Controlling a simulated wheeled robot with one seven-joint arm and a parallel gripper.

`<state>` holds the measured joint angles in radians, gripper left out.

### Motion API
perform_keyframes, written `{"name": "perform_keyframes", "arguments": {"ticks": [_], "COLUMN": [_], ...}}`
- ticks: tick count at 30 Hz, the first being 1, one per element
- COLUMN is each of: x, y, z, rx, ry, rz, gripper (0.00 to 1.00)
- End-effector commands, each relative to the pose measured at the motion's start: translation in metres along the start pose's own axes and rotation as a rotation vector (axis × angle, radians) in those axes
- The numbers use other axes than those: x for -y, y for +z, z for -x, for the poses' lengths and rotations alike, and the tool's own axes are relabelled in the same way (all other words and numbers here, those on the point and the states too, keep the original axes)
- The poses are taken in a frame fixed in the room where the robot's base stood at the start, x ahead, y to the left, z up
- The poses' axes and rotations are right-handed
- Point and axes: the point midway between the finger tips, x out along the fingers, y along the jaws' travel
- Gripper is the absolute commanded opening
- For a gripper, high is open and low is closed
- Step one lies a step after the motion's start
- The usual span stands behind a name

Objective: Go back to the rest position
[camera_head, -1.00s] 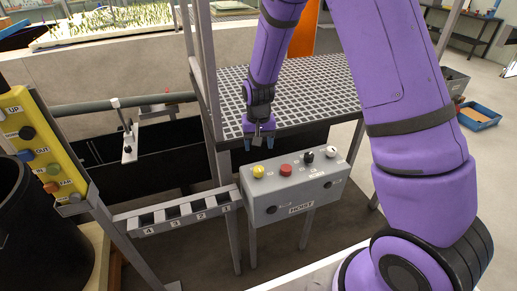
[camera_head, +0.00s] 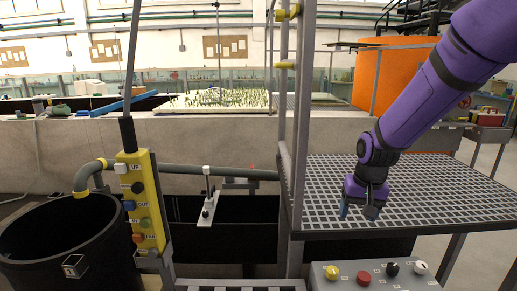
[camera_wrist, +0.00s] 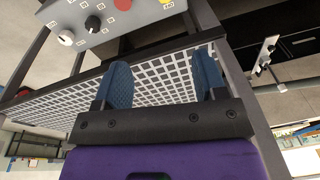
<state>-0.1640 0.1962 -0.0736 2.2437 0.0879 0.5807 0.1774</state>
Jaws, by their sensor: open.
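My gripper (camera_head: 359,211) hangs at the end of my purple arm, over the front of the grated platform (camera_head: 440,187) in the head view. In the wrist view my gripper (camera_wrist: 163,80) shows two blue fingers spread apart with nothing between them. The platform's white-lined grating lies beyond the fingers there. The grey hoist box (camera_head: 375,284) with yellow, red, black and white knobs stands below and in front of the gripper, apart from it. It also shows in the wrist view as a grey panel (camera_wrist: 105,30) at the top left.
A yellow button pendant (camera_head: 143,203) hangs at the left beside a black bin (camera_head: 60,245). A metal post (camera_head: 302,130) rises at the platform's left corner. A dark trough (camera_head: 240,237) lies behind, below a grey pipe (camera_head: 225,173).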

Motion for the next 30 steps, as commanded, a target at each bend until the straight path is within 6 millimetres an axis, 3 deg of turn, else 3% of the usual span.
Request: {"name": "perform_keyframes", "arguments": {"ticks": [1, 6, 15, 24, 30], "x": [-0.004, -0.014, -0.035, -0.056, -0.068], "y": [0.006, 0.030, 0.086, 0.151, 0.192], "z": [0.019, 0.068, 0.139, 0.188, 0.205], "rx": [-0.021, -0.071, -0.163, -0.259, -0.314], "ry": [-0.008, -0.022, -0.031, -0.018, 0.000], "rz": [0.005, 0.032, 0.078, 0.124, 0.148], "gripper": [0.65, 0.65, 0.65, 0.65, 0.65]}}
